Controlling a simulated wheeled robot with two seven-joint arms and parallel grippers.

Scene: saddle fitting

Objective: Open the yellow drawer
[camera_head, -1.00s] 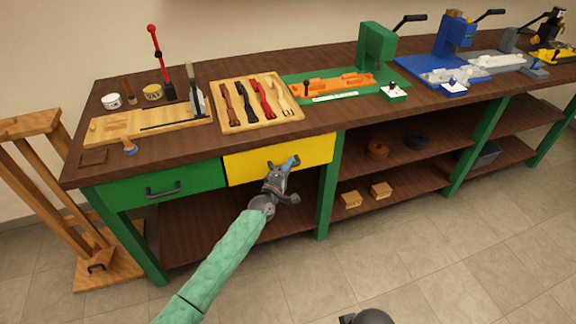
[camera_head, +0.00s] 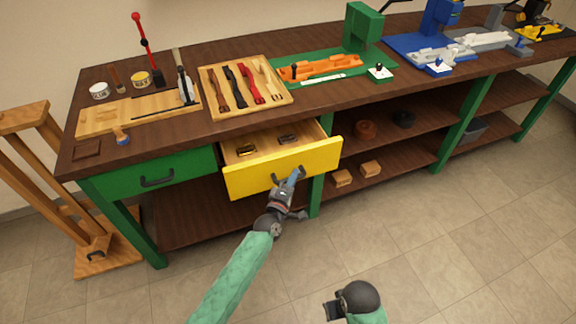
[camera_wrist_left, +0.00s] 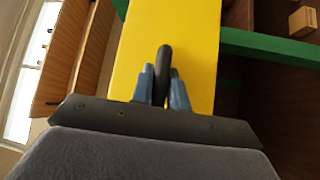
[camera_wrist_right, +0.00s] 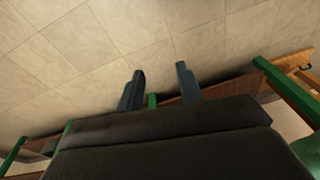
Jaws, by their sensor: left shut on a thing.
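The yellow drawer (camera_head: 285,171) is pulled partly out of the workbench. Its wooden inside shows, with two small dark items, one at the left (camera_head: 246,150) and one at the right (camera_head: 287,138). My left gripper (camera_head: 294,175) is at the drawer's front, shut on its dark handle. In the left wrist view the two blue fingers stand on either side of the handle (camera_wrist_left: 163,75), against the yellow front (camera_wrist_left: 190,40). My right gripper shows at the bottom of the head view (camera_head: 332,308). In the right wrist view its fingers (camera_wrist_right: 160,85) are apart and empty over the floor.
A green drawer (camera_head: 155,178) is closed to the left. The bench top (camera_head: 180,130) holds a wooden tool tray (camera_head: 210,108), a cutting board (camera_head: 105,122) and coloured fixtures. A wooden stand (camera_head: 45,165) is at the far left. The floor in front is clear.

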